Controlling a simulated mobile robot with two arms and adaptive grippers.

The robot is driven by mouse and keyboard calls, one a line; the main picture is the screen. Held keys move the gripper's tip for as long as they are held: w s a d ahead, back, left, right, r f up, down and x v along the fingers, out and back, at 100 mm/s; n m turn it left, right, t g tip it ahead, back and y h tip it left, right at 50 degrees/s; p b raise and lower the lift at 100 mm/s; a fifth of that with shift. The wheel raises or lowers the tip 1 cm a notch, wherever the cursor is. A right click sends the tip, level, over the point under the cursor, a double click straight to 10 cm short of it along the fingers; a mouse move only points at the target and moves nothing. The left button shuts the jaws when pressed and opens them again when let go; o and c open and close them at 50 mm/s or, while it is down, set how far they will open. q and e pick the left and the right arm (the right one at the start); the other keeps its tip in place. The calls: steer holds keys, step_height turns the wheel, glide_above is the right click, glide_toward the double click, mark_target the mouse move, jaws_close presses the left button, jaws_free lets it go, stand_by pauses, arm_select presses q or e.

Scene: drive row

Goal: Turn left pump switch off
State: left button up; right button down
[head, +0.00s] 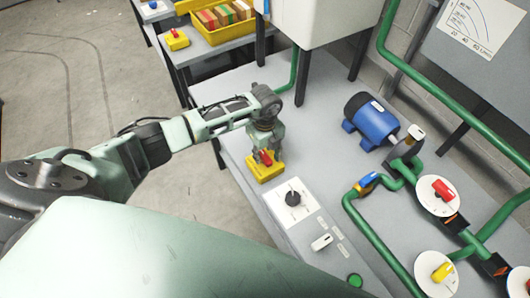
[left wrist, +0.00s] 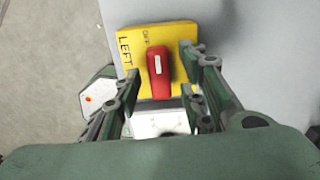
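The left pump switch is a yellow box (left wrist: 185,38) marked LEFT with a red knob (left wrist: 158,74). In the left wrist view the knob stands nearly upright, its white mark near the upper end, below small lettering that seems to read OFF. In the head view the yellow box (head: 264,172) sits at the bench's left edge. My left gripper (head: 266,157) is over it, pointing down. In the left wrist view my left gripper (left wrist: 161,64) is open, one finger on each side of the knob, with gaps visible; contact is not clear. My right gripper is out of view.
A panel with a black dial (head: 292,198) lies just in front of the switch. A blue motor (head: 372,120) and green pipes (head: 370,232) stand to the right. Another yellow switch box (head: 174,39) and a yellow bin (head: 222,32) are farther back. Floor at left is clear.

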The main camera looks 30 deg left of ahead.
mark_target(265, 156)
arm_select(q)
step_height(265, 156, up, 12)
stand_by(0.7)
stand_by(0.4)
